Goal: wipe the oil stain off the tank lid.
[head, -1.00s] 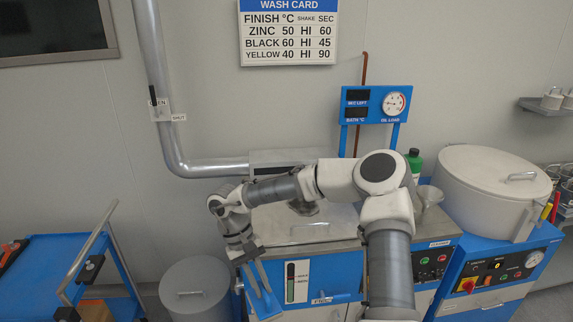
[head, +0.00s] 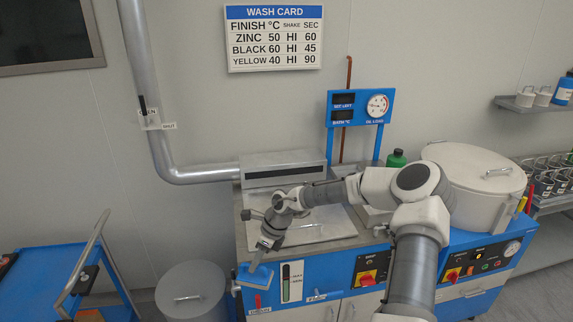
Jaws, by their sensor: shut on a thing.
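The tank lid (head: 325,228) is a flat pale metal plate with a bar handle, set in the top of the blue wash machine. My forearm and wrist cross over its back and left parts and hide some of it. I cannot make out an oil stain on the part that shows. My gripper (head: 262,258) points down at the machine's front left corner, left of the lid. It is shut on a light blue wiping pad (head: 254,278), which hangs in front of the machine's front edge, apart from the lid.
A grey lidded bin (head: 192,292) stands on the floor left of the machine. A blue cart (head: 50,275) is at the far left. A large white drum (head: 478,172) and a green bottle (head: 397,159) stand right of the lid. A metal box (head: 283,165) is behind it.

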